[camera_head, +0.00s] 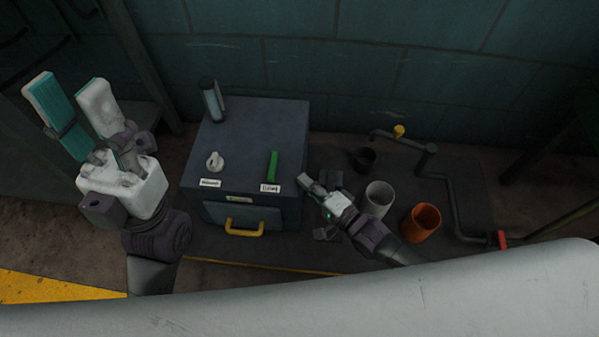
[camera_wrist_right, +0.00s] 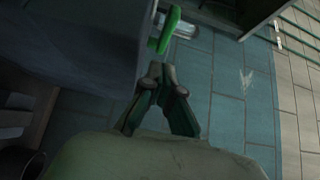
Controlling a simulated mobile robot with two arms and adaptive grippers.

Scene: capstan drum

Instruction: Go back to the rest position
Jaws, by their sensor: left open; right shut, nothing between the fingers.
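My left gripper (camera_head: 77,110) is raised at the left of the head view, with its two teal-lined fingers apart and nothing between them. My right gripper (camera_head: 304,180) is low, just right of the dark cabinet, in the head view. Its fingers are closed together and empty; the right wrist view shows the fingertips (camera_wrist_right: 160,72) meeting.
The cabinet (camera_head: 250,125) has a yellow handle (camera_head: 244,228), a white ring-like piece (camera_head: 214,161) and a dark cylinder (camera_head: 211,98) on it. A white cup (camera_head: 379,197), an orange cup (camera_head: 421,222) and a pipe with a red end (camera_head: 462,236) stand right of my right gripper.

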